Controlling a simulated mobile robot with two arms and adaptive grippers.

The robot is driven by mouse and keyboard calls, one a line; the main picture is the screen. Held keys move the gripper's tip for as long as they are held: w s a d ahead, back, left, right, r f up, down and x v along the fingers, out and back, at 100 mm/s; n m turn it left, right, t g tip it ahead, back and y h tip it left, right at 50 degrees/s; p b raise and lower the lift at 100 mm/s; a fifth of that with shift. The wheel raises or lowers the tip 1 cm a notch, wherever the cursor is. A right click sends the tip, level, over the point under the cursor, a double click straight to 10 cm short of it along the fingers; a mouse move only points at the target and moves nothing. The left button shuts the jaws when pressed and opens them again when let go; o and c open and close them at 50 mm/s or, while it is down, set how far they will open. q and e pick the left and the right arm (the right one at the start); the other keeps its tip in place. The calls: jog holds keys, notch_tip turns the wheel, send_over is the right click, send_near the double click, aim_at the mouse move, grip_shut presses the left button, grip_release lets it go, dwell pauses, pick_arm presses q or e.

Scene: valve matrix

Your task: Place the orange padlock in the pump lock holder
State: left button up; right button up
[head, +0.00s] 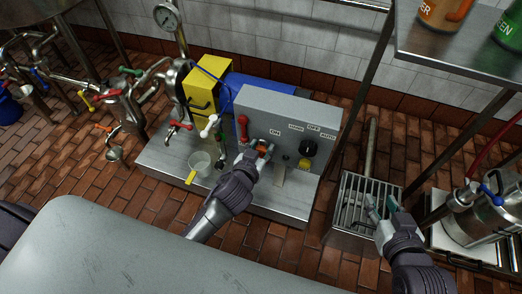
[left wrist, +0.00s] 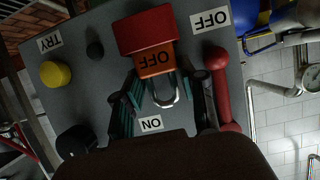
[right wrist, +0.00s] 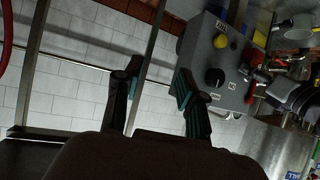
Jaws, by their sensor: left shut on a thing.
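The orange padlock (left wrist: 155,62) shows in the left wrist view with an upside-down "OFF" on its face and a silver shackle towards the gripper. My left gripper (left wrist: 166,88) is shut on it, with a finger on each side, in front of the grey control panel. In the head view the left gripper (head: 260,150) covers most of the padlock, at the panel's left part. A red block (left wrist: 143,33) adjoins the orange face; I cannot tell whether it is part of the padlock. The lock holder cannot be made out clearly. My right gripper (right wrist: 155,85) is open and empty.
The grey panel (head: 285,105) carries a red lever (head: 243,122), a black knob (head: 308,148) and a yellow button (head: 304,163). A slatted metal crate (head: 350,205) is below my right gripper. A shelf (head: 450,55) overhangs at right.

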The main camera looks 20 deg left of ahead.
pick_arm(q)
jog(key=shift+f, duration=0.15)
pick_arm(e)
jog(key=shift+w+a+r+t, duration=0.15)
jog(key=shift+w+r+t, duration=0.1)
jog(key=shift+r+t, duration=0.1)
pick_arm(q)
jog(key=shift+f, duration=0.1)
jog(key=o, duration=1.2)
pick_arm(e)
jog(key=shift+w+a+r+y, duration=0.1)
jog(key=shift+w+r+y, duration=0.05)
jog(key=shift+r+y, duration=0.15)
jog(key=shift+f, duration=0.1)
